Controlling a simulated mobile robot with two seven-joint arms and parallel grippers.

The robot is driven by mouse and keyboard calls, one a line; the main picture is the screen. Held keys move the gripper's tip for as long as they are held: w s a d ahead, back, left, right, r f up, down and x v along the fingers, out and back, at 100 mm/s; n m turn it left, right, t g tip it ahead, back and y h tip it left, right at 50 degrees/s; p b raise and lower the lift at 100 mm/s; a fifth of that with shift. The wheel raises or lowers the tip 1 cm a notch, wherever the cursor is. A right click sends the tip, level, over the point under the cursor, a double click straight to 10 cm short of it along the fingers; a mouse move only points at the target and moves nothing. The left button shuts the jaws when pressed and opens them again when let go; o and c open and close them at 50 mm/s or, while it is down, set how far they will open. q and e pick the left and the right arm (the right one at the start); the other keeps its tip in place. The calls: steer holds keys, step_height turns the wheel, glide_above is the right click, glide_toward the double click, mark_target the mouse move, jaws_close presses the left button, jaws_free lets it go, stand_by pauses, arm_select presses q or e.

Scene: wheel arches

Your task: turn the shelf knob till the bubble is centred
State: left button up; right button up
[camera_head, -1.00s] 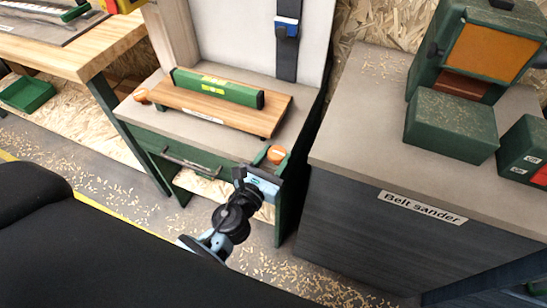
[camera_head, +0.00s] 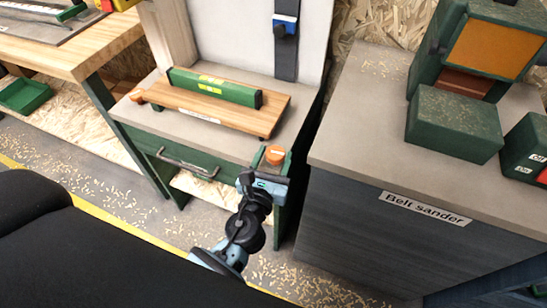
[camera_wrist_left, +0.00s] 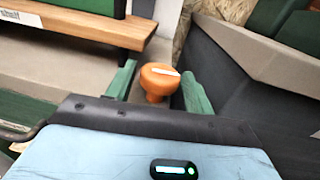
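The wooden shelf board (camera_head: 235,114) lies on the cabinet top with a green spirit level (camera_head: 230,92) along it. The level's yellow vial is too small to read a bubble. An orange knob (camera_head: 274,153) stands at the cabinet's front right corner; a second orange knob (camera_head: 137,96) is at the left. My left gripper (camera_head: 270,163) is at the right knob. In the left wrist view, the knob (camera_wrist_left: 159,78), with a white mark on top, appears between the green fingers, which are apart. I cannot tell whether they touch it. My right gripper is not in view.
A dark cabinet labelled belt sander (camera_head: 424,208) stands close on the right, with green boxes (camera_head: 455,124) on it. The green cabinet's drawer handle (camera_head: 188,163) juts out left of my gripper. A wooden workbench (camera_head: 95,48) is at the far left.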

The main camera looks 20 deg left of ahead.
mark_target(272, 162)
arm_select(q)
steer(key=shift+o, duration=0.8)
steer(key=shift+s, duration=0.15)
steer(key=s, duration=0.3)
steer(key=s+b, duration=0.1)
steer(key=s, duration=0.2)
steer(key=shift+d+f, duration=0.15)
steer(key=shift+d, duration=0.05)
steer(key=shift+s, duration=0.75)
